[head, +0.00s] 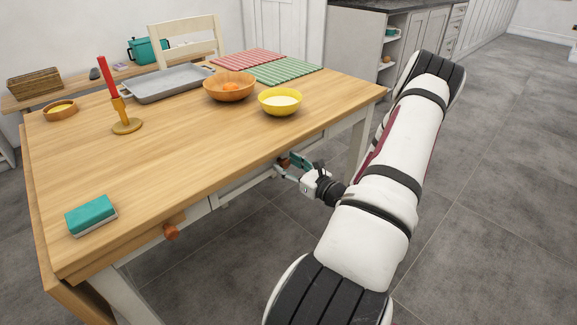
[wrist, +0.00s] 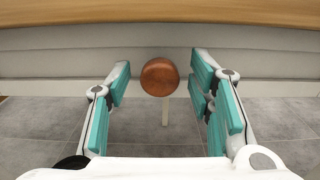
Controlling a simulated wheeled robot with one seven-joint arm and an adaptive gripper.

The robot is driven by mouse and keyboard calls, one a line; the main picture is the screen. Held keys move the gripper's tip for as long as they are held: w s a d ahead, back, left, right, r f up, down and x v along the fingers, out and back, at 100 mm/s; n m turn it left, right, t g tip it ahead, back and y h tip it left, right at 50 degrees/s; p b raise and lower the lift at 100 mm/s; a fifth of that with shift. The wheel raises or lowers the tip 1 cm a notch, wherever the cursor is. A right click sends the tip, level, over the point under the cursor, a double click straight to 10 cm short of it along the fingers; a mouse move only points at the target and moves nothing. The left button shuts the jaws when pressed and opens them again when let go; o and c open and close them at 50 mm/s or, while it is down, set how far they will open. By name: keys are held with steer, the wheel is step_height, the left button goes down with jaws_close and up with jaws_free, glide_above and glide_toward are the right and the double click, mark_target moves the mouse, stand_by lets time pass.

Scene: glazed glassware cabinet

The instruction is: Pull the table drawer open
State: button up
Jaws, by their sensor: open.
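The wooden table (head: 150,165) has a pale drawer front (head: 240,184) under its near edge, which also shows in the wrist view (wrist: 60,62). A round brown wooden knob (wrist: 159,77) sticks out from this drawer front and lies between my gripper's fingertips in the wrist view. My gripper (wrist: 160,85) is open, with teal pads on either side of the knob and a gap on each side. In the head view my gripper (head: 287,168) is at the table's near side, below the tabletop, with the knob (head: 284,162) partly hidden by it. The drawer appears closed.
A second round knob (head: 171,231) is on the table's near side, further left. On top are a teal sponge (head: 91,214), a candle holder (head: 126,124), a yellow bowl (head: 280,101), a wooden bowl (head: 230,88) and a grey tray (head: 165,84). Floor on the right is clear.

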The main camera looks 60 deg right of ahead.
jaws_close()
steer(key=shift+s, duration=0.1)
